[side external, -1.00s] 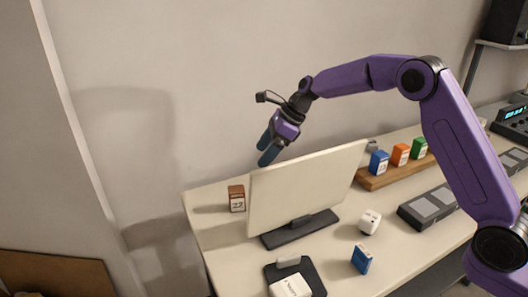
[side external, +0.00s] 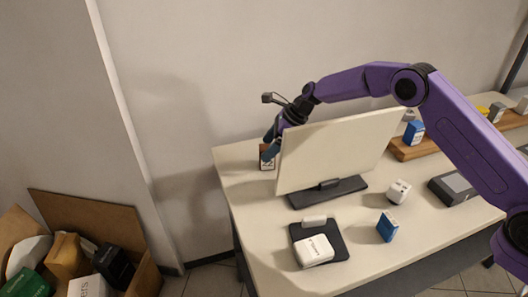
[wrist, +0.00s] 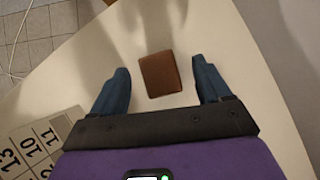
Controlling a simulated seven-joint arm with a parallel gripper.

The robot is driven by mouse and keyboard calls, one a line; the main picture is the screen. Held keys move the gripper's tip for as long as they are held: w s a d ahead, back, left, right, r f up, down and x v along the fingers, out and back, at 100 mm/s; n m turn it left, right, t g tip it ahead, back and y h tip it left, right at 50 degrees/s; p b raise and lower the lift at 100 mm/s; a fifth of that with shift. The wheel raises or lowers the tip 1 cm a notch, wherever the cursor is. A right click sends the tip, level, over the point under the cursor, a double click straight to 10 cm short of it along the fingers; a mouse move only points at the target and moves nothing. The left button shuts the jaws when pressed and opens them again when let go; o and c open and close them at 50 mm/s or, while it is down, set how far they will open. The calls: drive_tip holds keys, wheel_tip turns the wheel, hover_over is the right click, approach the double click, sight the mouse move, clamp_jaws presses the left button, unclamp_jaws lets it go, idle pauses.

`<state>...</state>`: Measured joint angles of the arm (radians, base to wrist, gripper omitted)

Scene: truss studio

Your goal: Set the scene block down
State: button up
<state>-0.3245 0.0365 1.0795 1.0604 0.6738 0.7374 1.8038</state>
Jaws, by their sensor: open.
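The scene block, a small brown block with a pale numbered face, stands upright on the table near its back left corner, partly hidden by a finger in the side external view (side external: 268,164). In the wrist view the block's brown top (wrist: 160,74) lies between my two blue fingers, with a gap on each side. My gripper (side external: 268,149) is open, pointing down at the block beside the upright panel; it also shows in the wrist view (wrist: 162,82). I cannot tell exactly how far the fingertips are above the table.
A large pale upright panel (side external: 340,150) on a dark foot stands right beside my gripper. A number grid (wrist: 32,146) shows in the wrist view. The table edge is close.

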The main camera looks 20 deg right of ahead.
drive_tip(key=shift+x, duration=1.7)
drive_tip(key=c, duration=1.2)
